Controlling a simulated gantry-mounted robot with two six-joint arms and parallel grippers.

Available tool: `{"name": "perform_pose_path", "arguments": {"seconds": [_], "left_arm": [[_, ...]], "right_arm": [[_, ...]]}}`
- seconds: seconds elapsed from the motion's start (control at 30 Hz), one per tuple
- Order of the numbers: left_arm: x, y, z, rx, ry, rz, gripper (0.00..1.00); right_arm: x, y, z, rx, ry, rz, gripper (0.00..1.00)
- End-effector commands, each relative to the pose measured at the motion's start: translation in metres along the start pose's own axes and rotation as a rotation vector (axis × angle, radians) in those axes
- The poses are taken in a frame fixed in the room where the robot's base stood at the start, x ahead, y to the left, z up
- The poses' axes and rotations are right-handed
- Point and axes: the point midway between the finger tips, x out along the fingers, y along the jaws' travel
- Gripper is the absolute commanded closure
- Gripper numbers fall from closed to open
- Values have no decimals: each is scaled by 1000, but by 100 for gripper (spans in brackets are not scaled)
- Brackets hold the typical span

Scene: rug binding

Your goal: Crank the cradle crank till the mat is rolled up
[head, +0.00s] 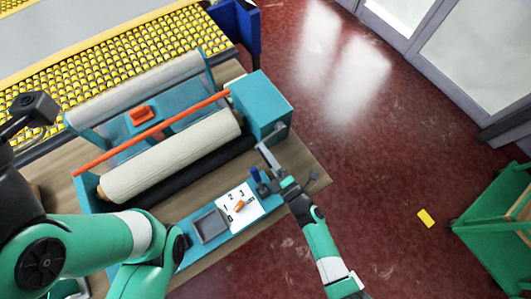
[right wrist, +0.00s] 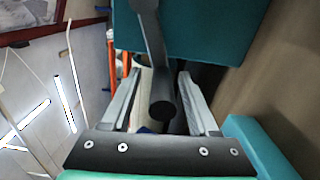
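The mat is a thick cream roll (head: 175,157) lying in the teal cradle (head: 88,195). The teal crank housing (head: 262,103) stands at the cradle's right end. In the right wrist view, the grey crank arm (right wrist: 150,35) comes down from the teal housing to a dark round handle (right wrist: 163,110). My right gripper (head: 268,160) is beside the housing. Its two fingers (right wrist: 160,85) are spread on either side of the handle, with visible gaps. In the head view the gripper mostly hides the crank.
An orange bar (head: 150,133) crosses above the roll. A white numbered card (head: 238,205) and a grey tray (head: 210,226) lie on the teal front strip. A green cart (head: 495,225) stands at right. A yellow object (head: 426,218) lies on the open red floor.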

Motion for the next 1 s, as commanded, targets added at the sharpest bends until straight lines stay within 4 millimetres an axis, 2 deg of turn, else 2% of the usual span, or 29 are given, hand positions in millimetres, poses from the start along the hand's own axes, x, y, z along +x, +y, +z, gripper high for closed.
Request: {"name": "perform_pose_path", "arguments": {"seconds": [0.17, 0.27, 0.37, 0.6, 0.7, 0.83, 1.0], "left_arm": [[0, 0, 0, 0, 0, 0, 100], [4, 0, -4, 0, 0, 0, 100], [10, 0, -10, 0, 0, 0, 100], [23, 0, -21, 0, 0, 0, 100], [25, 0, -23, 0, 0, 0, 100], [26, 0, -24, 0, 0, 0, 100], [26, 0, -24, 0, 0, 0, 100]], "right_arm": [[-2, -1, -1, 1, 1, -3, 39], [-11, -1, 0, 1, 0, -5, 39], [-29, 1, 0, 1, -1, -6, 39], [-86, 2, 0, 2, -3, -5, 39], [-104, 1, 0, 1, -3, -4, 39], [-115, 0, 0, 1, -1, -2, 39], [-117, 0, -1, 0, 0, 0, 39]]}}
